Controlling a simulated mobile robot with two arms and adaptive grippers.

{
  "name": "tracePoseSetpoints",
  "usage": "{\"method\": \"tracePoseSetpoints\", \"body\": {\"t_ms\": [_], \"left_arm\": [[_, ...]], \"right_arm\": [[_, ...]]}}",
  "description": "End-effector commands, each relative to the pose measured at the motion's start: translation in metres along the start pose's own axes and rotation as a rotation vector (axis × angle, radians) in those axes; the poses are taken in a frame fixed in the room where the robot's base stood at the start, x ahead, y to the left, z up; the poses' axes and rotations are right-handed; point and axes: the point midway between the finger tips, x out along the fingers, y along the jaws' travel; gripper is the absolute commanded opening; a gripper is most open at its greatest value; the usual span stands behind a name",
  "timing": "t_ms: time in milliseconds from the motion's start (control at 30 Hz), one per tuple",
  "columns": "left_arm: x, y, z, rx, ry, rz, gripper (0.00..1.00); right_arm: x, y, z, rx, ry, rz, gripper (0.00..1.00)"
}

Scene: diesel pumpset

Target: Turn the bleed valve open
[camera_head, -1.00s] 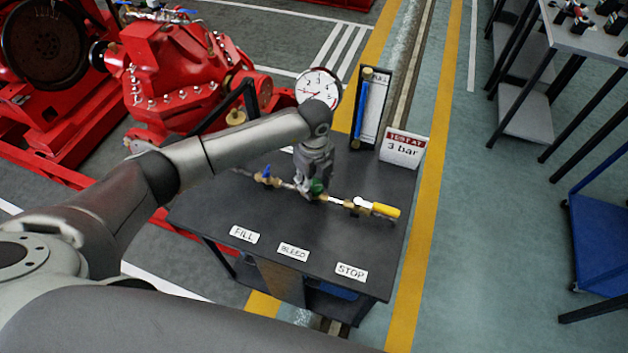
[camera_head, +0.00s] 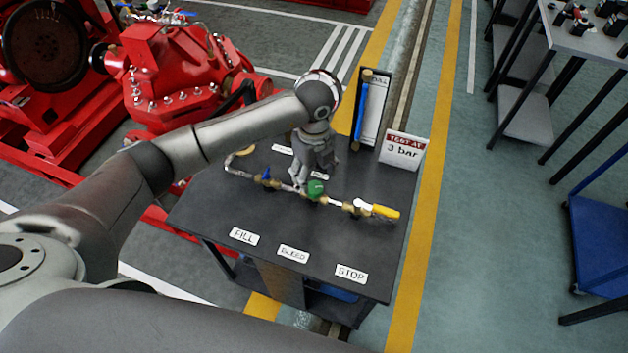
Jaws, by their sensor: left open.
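The bleed valve is the green-handled one (camera_head: 316,189) in the middle of the brass pipe run on the dark table (camera_head: 225,205), behind the BLEED label (camera_head: 293,253). A blue-handled valve (camera_head: 266,174) sits to its left and a yellow-handled valve (camera_head: 385,211) to its right. My left gripper (camera_head: 302,183) points down just behind and left of the green handle. It is open and looks empty; whether a finger touches the handle, I cannot tell. My right gripper is not in view.
FILL (camera_head: 244,236) and STOP (camera_head: 351,273) labels lie along the front. A blue-tube gauge board (camera_head: 372,105) and a "TEST AT 3 bar" sign (camera_head: 402,151) stand at the back right. My wrist mostly hides the round dial. A red pump (camera_head: 175,85) stands behind left.

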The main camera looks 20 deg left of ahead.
Motion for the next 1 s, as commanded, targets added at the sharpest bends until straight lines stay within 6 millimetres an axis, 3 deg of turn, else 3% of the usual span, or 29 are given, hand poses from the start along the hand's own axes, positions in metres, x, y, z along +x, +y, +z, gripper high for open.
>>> {"method": "tracePoseSetpoints", "body": {"t_ms": [200, 400, 1000], "left_arm": [[-0.046, 0.0, 0.0, 0.001, -0.001, -0.003, 0.61], [-0.068, 0.0, 0.0, 0.001, 0.0, 0.0, 0.61], [-0.071, 0.0, 0.0, 0.001, 0.0, 0.001, 0.61]], "right_arm": [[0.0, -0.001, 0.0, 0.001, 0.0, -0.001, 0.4], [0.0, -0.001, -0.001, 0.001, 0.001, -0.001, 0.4], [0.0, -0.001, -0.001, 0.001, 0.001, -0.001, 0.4]]}}
